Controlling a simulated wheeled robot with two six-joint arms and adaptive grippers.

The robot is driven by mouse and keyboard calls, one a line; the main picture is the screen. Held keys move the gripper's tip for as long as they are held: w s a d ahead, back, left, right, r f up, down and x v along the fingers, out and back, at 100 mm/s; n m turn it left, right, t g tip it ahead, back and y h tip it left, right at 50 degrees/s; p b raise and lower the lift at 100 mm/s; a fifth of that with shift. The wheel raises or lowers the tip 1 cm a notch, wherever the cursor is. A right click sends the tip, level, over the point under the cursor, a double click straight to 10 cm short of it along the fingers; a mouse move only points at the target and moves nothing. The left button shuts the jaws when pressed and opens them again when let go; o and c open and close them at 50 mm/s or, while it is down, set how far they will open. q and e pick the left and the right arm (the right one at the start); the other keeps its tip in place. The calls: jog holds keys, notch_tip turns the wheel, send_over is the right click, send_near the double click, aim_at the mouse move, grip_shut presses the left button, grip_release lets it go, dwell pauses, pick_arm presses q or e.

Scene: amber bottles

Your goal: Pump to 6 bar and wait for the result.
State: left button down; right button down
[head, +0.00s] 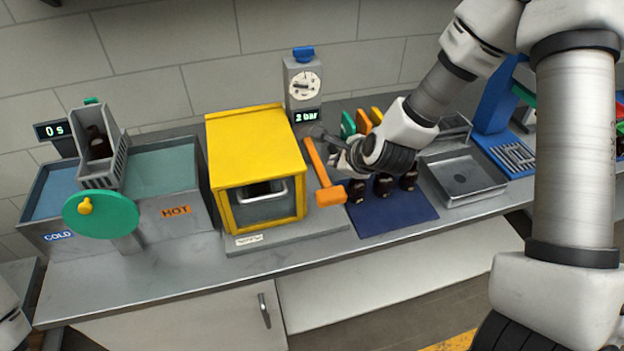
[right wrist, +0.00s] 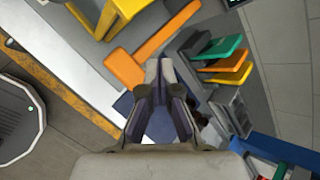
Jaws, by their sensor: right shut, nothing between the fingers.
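The pressure gauge (head: 303,86) stands on a grey post behind the yellow chamber (head: 256,135); the small display (head: 306,116) under it reads 2 bar. The orange pump lever (head: 318,165) slopes down toward the front and ends in an orange crossbar grip (head: 331,196). It also shows in the right wrist view (right wrist: 152,52). My right gripper (head: 346,160) is shut and empty just right of the lever, apart from the crossbar. Its closed fingers (right wrist: 160,75) point beside the lever in the wrist view.
Dark amber bottles (head: 383,185) stand on a blue mat (head: 400,217) below my right gripper. Green, orange and yellow tabs (head: 363,122) stand behind it. A grey tray (head: 462,178) lies right. Cold and hot baths (head: 170,215) with a basketed bottle (head: 98,145) stand left.

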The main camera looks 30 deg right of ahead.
jog(key=shift+w+a+r, duration=0.2)
jog(key=shift+w+r, duration=0.25)
jog(key=shift+r, duration=0.1)
jog(key=b, duration=0.6)
send_over(325, 186)
jog(key=s, duration=0.4)
jog(key=f, duration=0.8)
jog(key=shift+w, duration=0.25)
jog(key=shift+f+b, duration=0.4)
jog(key=shift+b, duration=0.05)
jog(key=shift+f, duration=0.1)
jog(key=shift+f+b, duration=0.35)
jog(key=shift+b, duration=0.25)
